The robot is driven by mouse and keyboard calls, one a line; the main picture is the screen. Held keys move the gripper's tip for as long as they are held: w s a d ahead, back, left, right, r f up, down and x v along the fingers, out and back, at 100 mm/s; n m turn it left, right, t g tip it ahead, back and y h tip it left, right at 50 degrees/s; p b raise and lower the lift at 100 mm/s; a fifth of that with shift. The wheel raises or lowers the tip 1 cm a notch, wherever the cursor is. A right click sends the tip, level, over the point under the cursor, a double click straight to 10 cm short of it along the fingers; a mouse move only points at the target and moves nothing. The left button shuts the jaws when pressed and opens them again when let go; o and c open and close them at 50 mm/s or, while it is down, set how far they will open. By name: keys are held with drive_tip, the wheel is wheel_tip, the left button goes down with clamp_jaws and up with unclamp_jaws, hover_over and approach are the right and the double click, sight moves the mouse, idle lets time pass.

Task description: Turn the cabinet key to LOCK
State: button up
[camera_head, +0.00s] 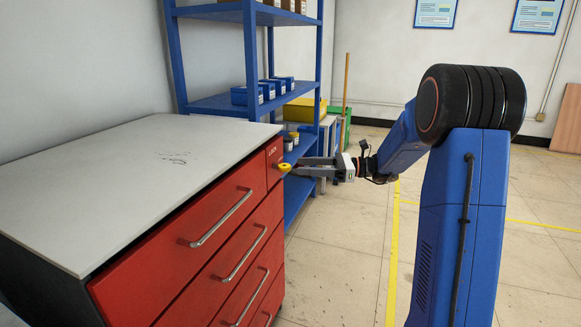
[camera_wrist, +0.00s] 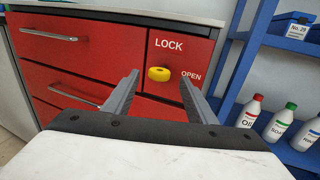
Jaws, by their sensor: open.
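The yellow cabinet key (camera_wrist: 159,74) sits in the small red panel (camera_wrist: 170,95) at the cabinet's upper right corner. Its grip looks wider than tall, lying roughly level. The word LOCK is printed above it and OPEN to its right. The key also shows in the head view (camera_head: 285,168) on the cabinet's right front. My gripper (camera_head: 298,167) is open, just right of the key there. In the wrist view, the fingers of my gripper (camera_wrist: 160,77) stand left and right of the key, with gaps on both sides. I cannot tell how far the tips are from the panel.
The red cabinet has several drawers with metal handles (camera_head: 222,219) beside and below the key, under a grey top (camera_head: 120,175). A blue shelf (camera_head: 250,70) stands behind, with labelled bottles (camera_wrist: 280,121) right of my gripper. The floor (camera_head: 340,250) right of the cabinet is clear.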

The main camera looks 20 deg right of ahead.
sight(290, 166)
drive_tip(key=shift+x, duration=2.75)
drive_tip(key=c, duration=1)
drive_tip(key=shift+c, duration=0.2)
